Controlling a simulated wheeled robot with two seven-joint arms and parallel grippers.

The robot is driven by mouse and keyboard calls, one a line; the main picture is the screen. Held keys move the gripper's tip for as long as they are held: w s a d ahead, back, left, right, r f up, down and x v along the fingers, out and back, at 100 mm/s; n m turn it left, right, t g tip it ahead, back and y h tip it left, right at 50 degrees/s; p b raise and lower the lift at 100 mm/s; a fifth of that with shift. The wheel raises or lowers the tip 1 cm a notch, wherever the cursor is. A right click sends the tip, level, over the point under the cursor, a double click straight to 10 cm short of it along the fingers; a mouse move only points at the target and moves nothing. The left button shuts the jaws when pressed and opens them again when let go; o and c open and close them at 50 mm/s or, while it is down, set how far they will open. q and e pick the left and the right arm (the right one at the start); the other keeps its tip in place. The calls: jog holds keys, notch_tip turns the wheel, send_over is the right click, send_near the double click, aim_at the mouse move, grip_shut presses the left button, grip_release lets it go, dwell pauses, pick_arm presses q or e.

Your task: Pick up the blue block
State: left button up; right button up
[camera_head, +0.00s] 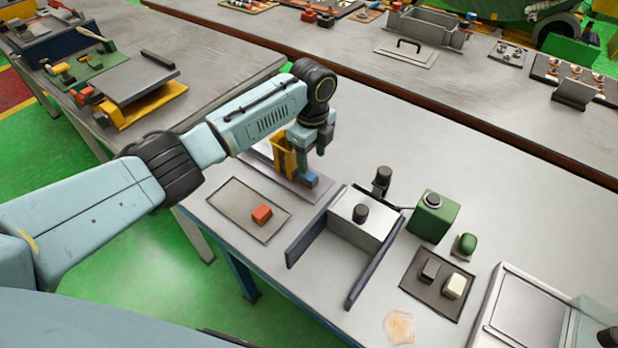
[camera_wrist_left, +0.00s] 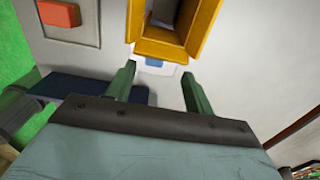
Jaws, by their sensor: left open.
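The small blue block (camera_head: 309,180) sits on a grey plate (camera_head: 318,193) in front of a yellow bin (camera_head: 283,158). My left gripper (camera_head: 312,152) points down just above and beside the block. In the left wrist view, the block (camera_wrist_left: 155,62) shows at the foot of the yellow bin (camera_wrist_left: 172,48), ahead of the gap between my open green fingers (camera_wrist_left: 158,72). The fingers hold nothing. I cannot tell the exact height between the fingertips and the block. My right gripper is not in view.
An orange-red block (camera_head: 262,213) lies on a grey mat (camera_head: 237,205) to the left. A metal fixture with dark rails (camera_head: 320,228) stands close to the right of the plate. A green box (camera_head: 433,217) is farther right. The table behind the fixture is clear.

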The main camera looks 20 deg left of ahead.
aim_at(309, 174)
pick_arm(q)
jog(key=shift+f, duration=0.55)
jog(key=f, duration=0.3)
jog(key=shift+s+a+f, duration=0.3)
jog(key=shift+f, duration=0.55)
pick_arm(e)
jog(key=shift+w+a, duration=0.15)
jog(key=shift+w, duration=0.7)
pick_arm(q)
jog(key=c, duration=1.1)
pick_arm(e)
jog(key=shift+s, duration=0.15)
pick_arm(q)
jog(key=shift+r, duration=0.1)
